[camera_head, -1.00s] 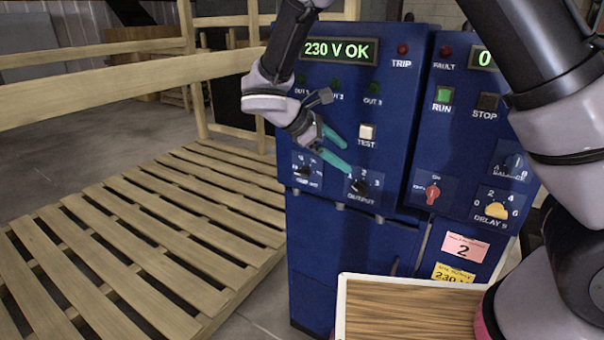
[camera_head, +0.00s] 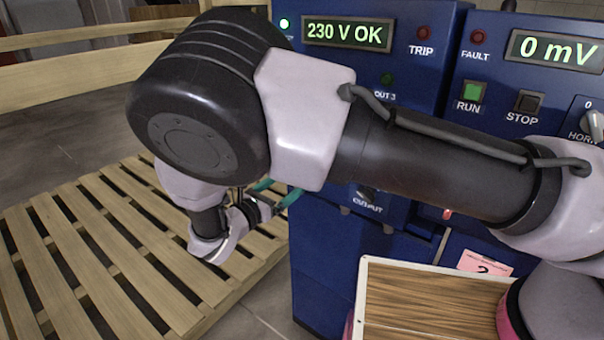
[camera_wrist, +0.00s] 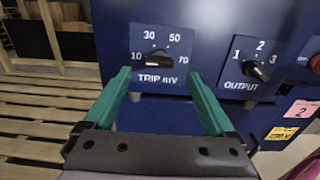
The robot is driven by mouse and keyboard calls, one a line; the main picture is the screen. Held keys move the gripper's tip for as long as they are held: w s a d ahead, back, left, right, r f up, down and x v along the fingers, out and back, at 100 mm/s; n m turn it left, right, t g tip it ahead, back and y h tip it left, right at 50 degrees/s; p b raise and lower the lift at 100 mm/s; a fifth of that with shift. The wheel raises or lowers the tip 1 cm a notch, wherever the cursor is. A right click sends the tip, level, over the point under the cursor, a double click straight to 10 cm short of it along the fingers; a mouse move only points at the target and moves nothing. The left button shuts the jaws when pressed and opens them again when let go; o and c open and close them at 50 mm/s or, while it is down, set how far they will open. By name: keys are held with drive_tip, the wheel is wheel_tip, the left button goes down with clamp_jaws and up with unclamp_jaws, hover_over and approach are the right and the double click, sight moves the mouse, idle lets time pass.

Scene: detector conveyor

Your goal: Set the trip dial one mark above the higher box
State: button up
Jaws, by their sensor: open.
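The trip dial (camera_wrist: 158,57), a black knob marked 10, 30, 50 and 70 with "TRIP mV" below, is on the blue panel straight ahead in the wrist view. I cannot tell exactly where its pointer stands. My gripper (camera_wrist: 158,76) is open, its teal fingers to the left and right of the dial, apart from it and empty. In the head view my gripper (camera_head: 278,192) is mostly behind my arm, which also hides the trip dial there. The mV display (camera_head: 558,49) reads 0 mV. I see no boxes.
The output dial (camera_wrist: 257,70), marked 1 to 3, is right of the trip dial. The left display (camera_head: 348,34) reads 230 V OK. RUN (camera_head: 471,92) glows green beside STOP (camera_head: 526,103). A white-rimmed wooden surface (camera_head: 440,288) is in front; a slatted pallet (camera_head: 100,235) lies left.

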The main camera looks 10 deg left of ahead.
drive_tip(key=x, duration=0.6)
drive_tip(key=shift+w, duration=0.15)
drive_tip(key=shift+d, duration=0.1)
drive_tip(key=shift+c, duration=0.3)
drive_tip(key=c, duration=1.3)
